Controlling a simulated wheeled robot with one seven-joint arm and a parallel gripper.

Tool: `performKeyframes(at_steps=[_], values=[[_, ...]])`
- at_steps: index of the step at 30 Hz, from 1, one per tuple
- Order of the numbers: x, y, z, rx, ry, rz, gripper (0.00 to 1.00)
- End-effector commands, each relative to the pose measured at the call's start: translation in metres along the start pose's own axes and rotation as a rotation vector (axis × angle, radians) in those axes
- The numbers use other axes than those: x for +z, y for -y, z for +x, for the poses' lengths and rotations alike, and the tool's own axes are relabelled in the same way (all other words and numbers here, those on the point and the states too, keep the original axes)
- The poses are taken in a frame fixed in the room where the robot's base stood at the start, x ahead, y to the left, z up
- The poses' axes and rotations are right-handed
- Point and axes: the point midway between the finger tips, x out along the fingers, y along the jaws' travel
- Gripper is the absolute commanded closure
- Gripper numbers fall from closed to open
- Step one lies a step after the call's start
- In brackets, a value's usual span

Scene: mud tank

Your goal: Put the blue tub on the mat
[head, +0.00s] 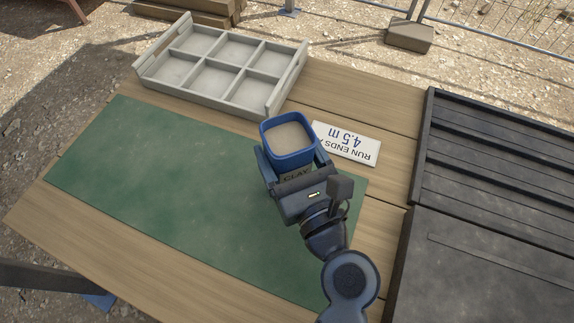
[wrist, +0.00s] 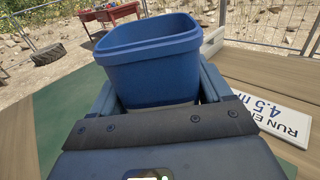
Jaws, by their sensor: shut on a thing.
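The blue tub (head: 290,157) is square, open at the top and filled with pale tan material. My gripper (head: 294,165) is shut on it, one finger on each side, and the tub looks upright. The wrist view shows the tub (wrist: 155,75) between the fingers, its lower part hidden by the gripper. A label reading CLAY shows partly beside the gripper. The green mat (head: 150,180) lies flat on the wooden table. In the head view the tub overlaps the mat's far edge, towards its right end. I cannot tell whether the tub is touching anything below.
A white sign (head: 348,143) reading "RUN ENDS 4.5 m" lies just right of the tub. A grey six-compartment tray (head: 272,98) stands behind the mat, its compartments empty. A black ribbed panel (head: 500,150) is at the right. The mat's left and middle are clear.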

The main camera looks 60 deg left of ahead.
Motion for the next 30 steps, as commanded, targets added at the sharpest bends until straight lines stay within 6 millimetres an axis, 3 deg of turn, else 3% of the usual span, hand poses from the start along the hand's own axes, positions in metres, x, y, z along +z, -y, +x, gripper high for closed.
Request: performKeyframes(at_steps=[5, 15, 29, 30], values=[[-0.006, -0.001, 0.000, 0.000, 0.002, -0.001, 0.69], [-0.040, -0.001, 0.001, 0.001, 0.002, -0.001, 0.69], [-0.043, -0.001, 0.000, 0.000, 0.001, 0.000, 0.69], [-0.043, -0.001, 0.000, 0.000, 0.000, 0.001, 0.19]])
